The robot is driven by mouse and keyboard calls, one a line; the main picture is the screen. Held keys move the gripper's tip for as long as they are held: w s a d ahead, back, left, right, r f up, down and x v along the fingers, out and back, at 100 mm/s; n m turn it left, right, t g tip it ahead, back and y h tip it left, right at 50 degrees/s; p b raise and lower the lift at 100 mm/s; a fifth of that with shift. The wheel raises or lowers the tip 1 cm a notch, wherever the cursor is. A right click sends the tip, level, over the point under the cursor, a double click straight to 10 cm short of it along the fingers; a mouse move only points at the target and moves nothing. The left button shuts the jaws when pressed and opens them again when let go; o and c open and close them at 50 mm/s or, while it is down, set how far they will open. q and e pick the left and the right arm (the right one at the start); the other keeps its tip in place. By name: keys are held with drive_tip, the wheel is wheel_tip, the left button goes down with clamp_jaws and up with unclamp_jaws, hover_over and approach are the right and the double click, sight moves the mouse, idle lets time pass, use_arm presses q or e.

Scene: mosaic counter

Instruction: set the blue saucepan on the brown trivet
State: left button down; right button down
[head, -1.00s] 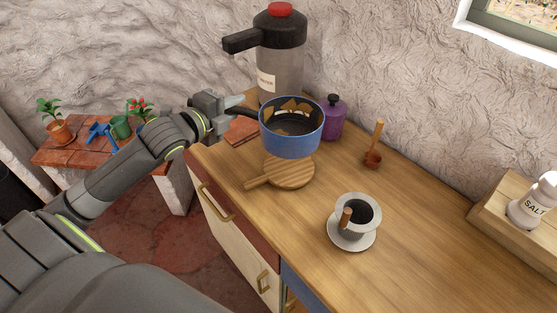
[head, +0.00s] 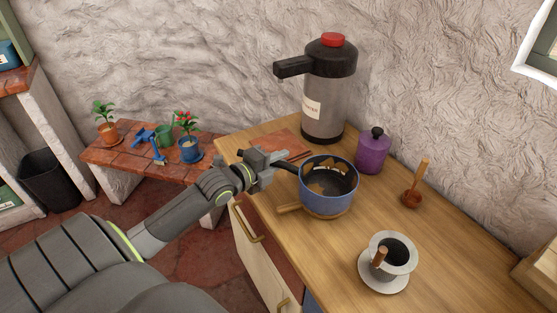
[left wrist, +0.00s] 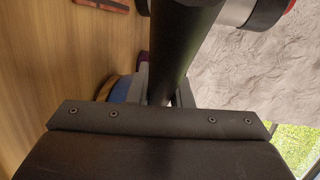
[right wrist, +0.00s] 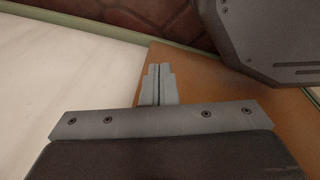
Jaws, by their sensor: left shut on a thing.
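The blue saucepan (head: 328,199) is upright over the round brown trivet (head: 323,216), whose rim and handle show below it. The pan bottom looks at or very near the trivet; I cannot tell whether they touch. My left gripper (head: 275,160) is shut on the saucepan's dark handle, to the left of the pan. In the left wrist view a bit of the blue saucepan (left wrist: 121,94) shows beside the fingers, most of it hidden. My right gripper (right wrist: 157,70) is shut and empty in the right wrist view, away from these things.
A tall dispenser (head: 327,95) with a spout stands behind the saucepan. A purple jar (head: 373,154) is close to the pan's right. A wooden-handled tool (head: 412,197) and a grey cup on a saucer (head: 384,284) stand further right and nearer. The counter between them is clear.

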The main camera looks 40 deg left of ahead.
use_arm(q)
drive_tip(key=shift+r, duration=0.1)
drive_tip(key=c, duration=1.3)
unclamp_jaws()
drive_tip(key=shift+s, duration=0.1)
drive_tip(key=p+v, duration=0.5)
drive_tip(key=v, duration=0.7)
